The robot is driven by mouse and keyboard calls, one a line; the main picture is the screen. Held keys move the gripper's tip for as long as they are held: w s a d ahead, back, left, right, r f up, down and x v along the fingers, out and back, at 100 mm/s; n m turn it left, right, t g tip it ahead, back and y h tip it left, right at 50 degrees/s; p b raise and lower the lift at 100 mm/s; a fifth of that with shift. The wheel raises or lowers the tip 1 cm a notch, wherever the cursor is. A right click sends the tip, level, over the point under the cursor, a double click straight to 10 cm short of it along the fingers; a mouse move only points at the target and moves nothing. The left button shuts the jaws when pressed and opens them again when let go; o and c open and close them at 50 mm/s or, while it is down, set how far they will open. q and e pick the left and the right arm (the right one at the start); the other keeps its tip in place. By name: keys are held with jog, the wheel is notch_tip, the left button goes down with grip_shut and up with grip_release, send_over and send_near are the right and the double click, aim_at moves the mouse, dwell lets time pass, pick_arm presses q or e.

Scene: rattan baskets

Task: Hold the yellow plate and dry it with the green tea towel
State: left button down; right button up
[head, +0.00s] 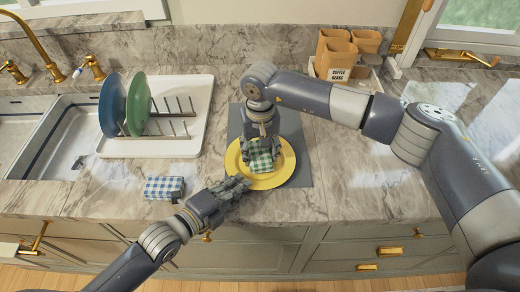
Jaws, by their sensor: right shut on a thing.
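The yellow plate (284,172) lies on a dark grey mat (296,128) on the marble counter. The green checked tea towel (262,163) is bunched on the plate's middle. My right gripper (262,148) points down from above and is shut on the towel, against the plate's upper face. My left gripper (238,185) is at the plate's lower left rim. Whether its fingers are closed on the rim cannot be made out. The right gripper hides part of the towel and the plate's far side.
A blue checked cloth (164,188) lies folded left of my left gripper. A white drying rack (190,118) holds a blue plate (112,104) and a green plate (138,103). The sink (68,140) is at left. Wooden canisters (340,62) stand at the back right.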

jog(key=shift+f, duration=0.6)
dwell(0.3)
